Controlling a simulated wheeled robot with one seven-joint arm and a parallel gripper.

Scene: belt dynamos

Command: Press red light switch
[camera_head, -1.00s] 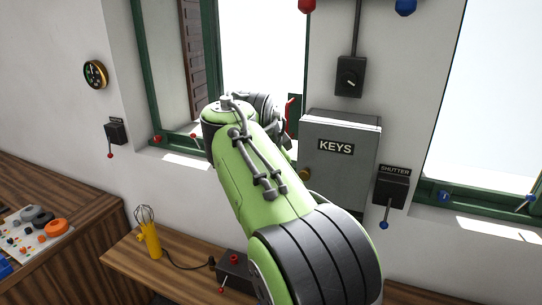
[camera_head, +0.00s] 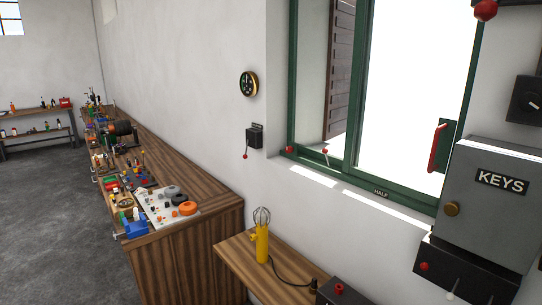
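A small black wall switch box (camera_head: 254,136) is on the white wall left of the window, below a round dial. A lever with a red tip (camera_head: 245,156) hangs down from it. A black box with a red button (camera_head: 339,289) is at the bottom edge, by the wooden shelf, partly cut off. Another black box (camera_head: 468,276) with a red knob (camera_head: 424,267) and a pale lever is below the grey KEYS cabinet. I cannot tell which of these is the red light switch. My gripper and arm are not in view.
The KEYS cabinet (camera_head: 492,194) sticks out from the wall at right. A yellow whisk-topped tool (camera_head: 262,243) with a cord stands on the small wooden shelf (camera_head: 232,248). A long cluttered workbench (camera_head: 185,240) runs along the left wall. Grey floor (camera_head: 45,200) is open at left.

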